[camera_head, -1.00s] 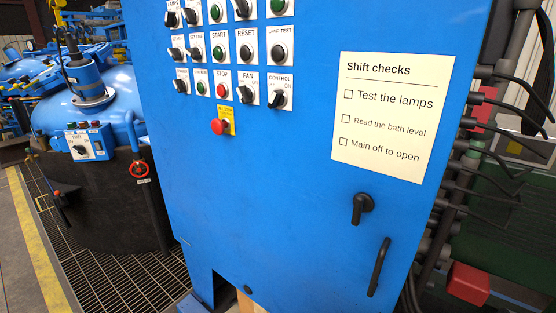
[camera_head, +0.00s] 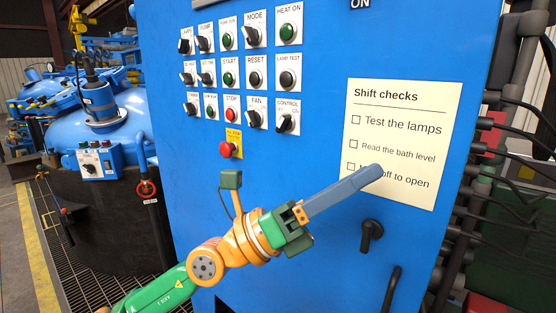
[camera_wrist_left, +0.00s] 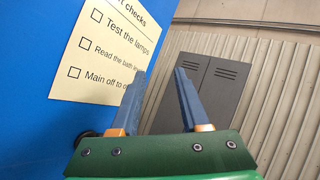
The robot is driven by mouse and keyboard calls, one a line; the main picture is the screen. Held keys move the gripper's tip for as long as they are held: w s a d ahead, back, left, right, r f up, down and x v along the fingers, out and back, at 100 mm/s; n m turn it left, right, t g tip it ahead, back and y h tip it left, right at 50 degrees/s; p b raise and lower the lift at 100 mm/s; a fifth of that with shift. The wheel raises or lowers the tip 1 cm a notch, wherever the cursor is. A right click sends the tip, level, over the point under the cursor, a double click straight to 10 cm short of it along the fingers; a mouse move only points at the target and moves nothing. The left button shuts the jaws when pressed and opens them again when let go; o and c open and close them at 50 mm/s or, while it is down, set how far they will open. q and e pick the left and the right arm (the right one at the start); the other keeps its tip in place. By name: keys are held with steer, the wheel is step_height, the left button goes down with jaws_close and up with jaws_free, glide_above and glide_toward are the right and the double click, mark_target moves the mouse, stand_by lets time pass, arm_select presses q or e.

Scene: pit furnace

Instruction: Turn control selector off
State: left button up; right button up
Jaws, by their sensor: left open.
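The control selector (camera_head: 286,123) is a black knob on a white plate marked CONTROL, at the right end of the lowest row of plates on the blue cabinet in the head view. Its handle stands tilted; the exact setting is too small to read surely. My left gripper (camera_head: 376,172) is in front of the Shift checks sheet, below and right of the selector, and apart from it. In the left wrist view its two fingers (camera_wrist_left: 168,98) stand apart with nothing between them. The selector does not show in that view. My right gripper is not in view.
Beside the selector is the FAN knob (camera_head: 254,118), with the LAMP TEST button (camera_head: 288,79) above. A red stop button (camera_head: 226,150) sits lower left. The Shift checks sheet (camera_head: 400,140), a black latch knob (camera_head: 371,233) and a door handle (camera_head: 391,291) are to the right.

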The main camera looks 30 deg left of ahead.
arm_select(q)
steer(key=w+a+m+g+y, duration=0.1)
steer(key=a+m+y, duration=0.1)
steer(key=m+y, duration=0.35)
steer(key=n+t+y, duration=0.3)
steer(key=t+y, duration=0.1)
steer(key=y, duration=0.7)
glide_toward(280, 123)
steer(key=w, duration=0.2)
steer(key=shift+y, duration=0.35)
steer(key=w+p, duration=0.1)
steer(key=w, duration=0.1)
steer(key=w+p, duration=0.2)
steer(key=w+d+p, duration=0.1)
steer(key=w, duration=0.1)
steer(key=shift+w+r, duration=0.4)
steer(key=shift+w+f+m, duration=0.15)
steer(key=shift+w+m, duration=0.05)
steer(key=shift+m, duration=0.05)
steer(key=shift+s, duration=0.15)
jaws_close()
